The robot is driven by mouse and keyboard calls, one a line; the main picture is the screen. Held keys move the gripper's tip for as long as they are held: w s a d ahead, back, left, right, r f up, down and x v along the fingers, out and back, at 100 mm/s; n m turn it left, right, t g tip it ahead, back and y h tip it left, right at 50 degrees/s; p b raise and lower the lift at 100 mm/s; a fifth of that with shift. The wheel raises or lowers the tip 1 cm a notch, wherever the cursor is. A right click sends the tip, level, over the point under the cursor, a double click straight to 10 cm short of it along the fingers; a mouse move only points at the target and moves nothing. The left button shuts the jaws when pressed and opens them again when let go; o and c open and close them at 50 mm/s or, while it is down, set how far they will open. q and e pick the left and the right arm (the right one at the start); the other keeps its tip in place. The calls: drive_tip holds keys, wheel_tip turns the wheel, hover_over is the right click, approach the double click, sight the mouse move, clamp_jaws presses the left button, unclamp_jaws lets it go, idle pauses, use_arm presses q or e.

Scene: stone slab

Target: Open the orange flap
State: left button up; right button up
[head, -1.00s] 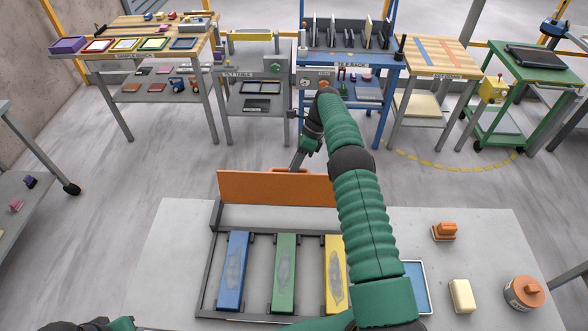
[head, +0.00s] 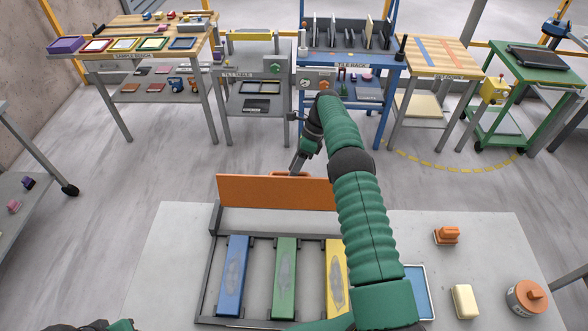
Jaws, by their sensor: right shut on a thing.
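The orange flap (head: 265,191) stands upright along the back edge of the dark frame (head: 210,262) on the stone slab (head: 165,235). My right gripper (head: 297,170) is at the flap's top edge, shut on it, near the orange grip there. The fingertips are small and partly hidden behind the flap. My right arm covers the flap's right end. Of my left arm only a dark and green piece shows at the bottom left edge; its gripper is not visible.
Blue (head: 233,275), green (head: 285,277) and yellow (head: 336,277) bars lie in the frame. A blue tray (head: 419,290), an orange-handled block (head: 447,235), a cream block (head: 465,301) and an orange-lidded jar (head: 526,297) stand on the right. Work tables line the back.

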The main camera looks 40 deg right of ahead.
drive_tip(key=shift+d, duration=0.1)
drive_tip(key=s+a+r+b, duration=0.2)
drive_tip(key=s+a+b, duration=0.1)
drive_tip(key=s, duration=0.3)
drive_tip(key=s+a+r+b, duration=0.2)
drive_tip(key=s+a, duration=0.4)
drive_tip(key=s, duration=0.1)
drive_tip(key=shift+s+r+b, duration=0.15)
drive_tip(key=shift+r+b, duration=0.25)
drive_tip(key=shift+d, duration=0.1)
